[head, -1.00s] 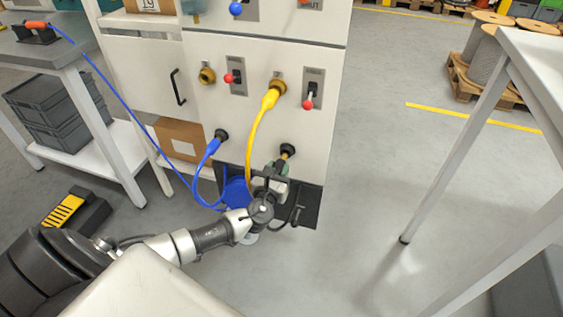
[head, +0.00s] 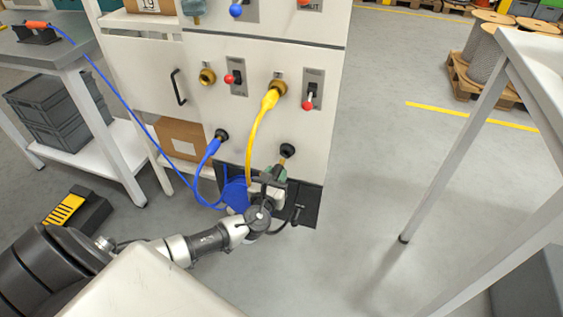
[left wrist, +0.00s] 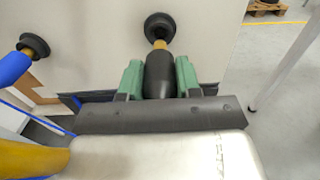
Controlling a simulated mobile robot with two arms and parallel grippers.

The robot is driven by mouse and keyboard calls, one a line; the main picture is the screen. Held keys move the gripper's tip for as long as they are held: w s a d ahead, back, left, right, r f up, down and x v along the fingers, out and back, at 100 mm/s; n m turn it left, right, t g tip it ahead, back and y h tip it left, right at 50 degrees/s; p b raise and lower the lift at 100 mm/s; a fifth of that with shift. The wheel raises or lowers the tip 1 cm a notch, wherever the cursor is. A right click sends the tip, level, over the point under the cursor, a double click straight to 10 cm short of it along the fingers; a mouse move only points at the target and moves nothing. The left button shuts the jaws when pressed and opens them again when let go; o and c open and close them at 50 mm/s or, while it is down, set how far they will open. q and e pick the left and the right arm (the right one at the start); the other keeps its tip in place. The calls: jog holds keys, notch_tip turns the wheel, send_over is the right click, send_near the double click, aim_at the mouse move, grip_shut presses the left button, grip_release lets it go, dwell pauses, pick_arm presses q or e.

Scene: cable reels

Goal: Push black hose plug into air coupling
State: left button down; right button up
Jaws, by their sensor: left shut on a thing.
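The black hose plug (left wrist: 160,75) has a brass tip and is held between the green fingers of my left gripper (left wrist: 160,78) in the left wrist view. Its tip points at the black air coupling (left wrist: 158,27) and overlaps its lower rim in that view; I cannot tell the exact gap there. In the head view the coupling (head: 287,151) sits low on the white panel, its face uncovered. My left gripper (head: 275,173) is below and slightly left of it, apart from it. The plug is mostly hidden there. My right gripper is not in view.
A yellow hose (head: 254,125) hangs from a brass coupling just left of my gripper. A blue hose (head: 207,155) is plugged in further left. Red-handled valves (head: 309,103) sit above. A dark tray (head: 307,208) is at the panel's foot. Open floor lies right.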

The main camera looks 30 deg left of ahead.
pick_arm(q)
jog(key=shift+s, duration=0.1)
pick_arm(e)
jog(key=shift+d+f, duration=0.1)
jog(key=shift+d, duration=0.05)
pick_arm(q)
jog(key=shift+s, duration=0.1)
jog(key=shift+s+d, duration=0.1)
jog(key=shift+s, duration=0.4)
jog(key=shift+s+d+r+p, duration=0.1)
jog(key=shift+s+d+p, duration=0.05)
jog(key=shift+s+p, duration=0.2)
jog(key=shift+p+v, duration=0.45)
jog(key=shift+v, duration=1.55)
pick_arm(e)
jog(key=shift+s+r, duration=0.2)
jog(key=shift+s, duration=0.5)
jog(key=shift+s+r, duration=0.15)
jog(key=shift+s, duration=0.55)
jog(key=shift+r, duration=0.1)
